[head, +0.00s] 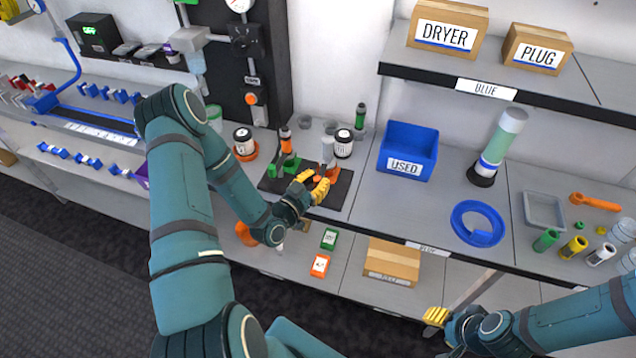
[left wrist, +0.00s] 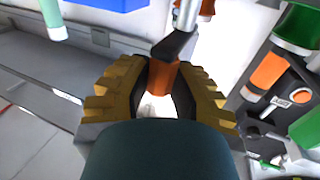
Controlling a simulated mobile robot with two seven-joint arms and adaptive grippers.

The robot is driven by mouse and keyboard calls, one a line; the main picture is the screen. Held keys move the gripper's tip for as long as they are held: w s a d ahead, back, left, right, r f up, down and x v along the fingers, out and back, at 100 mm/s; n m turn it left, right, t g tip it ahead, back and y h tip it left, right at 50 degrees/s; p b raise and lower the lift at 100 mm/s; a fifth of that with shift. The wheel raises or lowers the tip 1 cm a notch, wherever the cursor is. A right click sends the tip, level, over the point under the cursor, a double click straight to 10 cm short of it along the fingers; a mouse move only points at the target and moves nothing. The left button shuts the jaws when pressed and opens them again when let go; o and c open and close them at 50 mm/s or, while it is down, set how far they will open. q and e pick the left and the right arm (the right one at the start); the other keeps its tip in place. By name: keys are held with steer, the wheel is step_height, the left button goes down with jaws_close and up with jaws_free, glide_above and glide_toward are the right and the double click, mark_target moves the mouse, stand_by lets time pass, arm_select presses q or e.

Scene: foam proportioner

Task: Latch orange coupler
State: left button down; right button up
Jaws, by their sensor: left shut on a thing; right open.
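The orange coupler (head: 333,172) stands on a black mat (head: 345,190) on the workbench, with a grey cylinder (head: 327,150) above it. My left gripper (head: 314,187) is at its front, low over the mat. In the left wrist view, the yellow fingers (left wrist: 160,95) are shut on an orange handle-like piece (left wrist: 164,78), which has a dark link (left wrist: 176,43) at its top leading toward a silver rod (left wrist: 186,14). The piece's lower end and the fingers' exact contact are partly hidden. My right gripper (head: 436,316) is open and empty, in front of the bench at lower right.
A green-based coupler with an orange body (head: 286,145) stands left of the orange one on the mat.

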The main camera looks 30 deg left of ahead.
arm_select(q)
steer(key=shift+a+m+h+b, duration=0.25)
steer(key=shift+m+h+b, duration=0.25)
steer(key=shift+h+b, duration=0.25)
arm_select(e)
step_height(320, 180, down, 2)
steer(key=shift+f, duration=0.2)
arm_select(q)
steer(key=c, duration=0.8)
jaws_free()
steer(key=shift+s, duration=0.15)
steer(key=s, duration=0.4)
steer(key=s+a, duration=0.1)
steer(key=s, duration=0.2)
steer(key=s+a, duration=0.1)
steer(key=s, duration=0.3)
steer(key=shift+s, duration=0.3)
